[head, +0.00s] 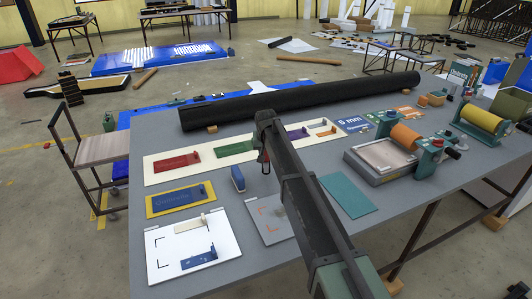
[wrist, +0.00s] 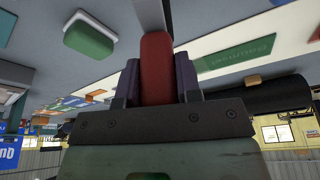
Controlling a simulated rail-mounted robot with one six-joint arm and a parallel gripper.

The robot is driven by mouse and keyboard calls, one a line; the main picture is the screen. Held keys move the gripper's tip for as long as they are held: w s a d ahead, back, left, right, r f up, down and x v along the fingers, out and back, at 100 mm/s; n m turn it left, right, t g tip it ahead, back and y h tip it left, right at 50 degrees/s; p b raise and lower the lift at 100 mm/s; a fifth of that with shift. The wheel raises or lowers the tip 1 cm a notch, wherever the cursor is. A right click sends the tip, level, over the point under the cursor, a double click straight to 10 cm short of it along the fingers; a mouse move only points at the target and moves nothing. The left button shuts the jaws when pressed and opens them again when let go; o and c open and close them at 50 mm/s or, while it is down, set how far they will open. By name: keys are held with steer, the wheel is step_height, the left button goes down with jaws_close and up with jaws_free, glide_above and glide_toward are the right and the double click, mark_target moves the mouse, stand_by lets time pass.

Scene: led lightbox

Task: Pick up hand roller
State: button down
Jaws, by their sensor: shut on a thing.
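My gripper (head: 265,166) is above the middle of the grey table, between the sample boards, mostly hidden by my dark arm in the head view. In the wrist view my gripper is shut on a red rounded handle, which looks like the hand roller (wrist: 157,52). The dark fingers press on both sides of it. A grey bar runs up from its far end to the picture's top edge. The roller end cannot be made out. In the head view only a small reddish bit shows at the gripper.
A long black roll (head: 300,100) lies along the table's back. A white board (head: 165,163) with coloured squeegees is behind the gripper. A small blue block (head: 237,178) stands close left. A teal sheet (head: 347,196) and a machine with an orange roller (head: 405,136) are right.

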step_height(320, 180, up, 16)
steer(key=p, duration=1.3)
steer(key=shift+p, duration=0.35)
steer(key=shift+f, duration=0.15)
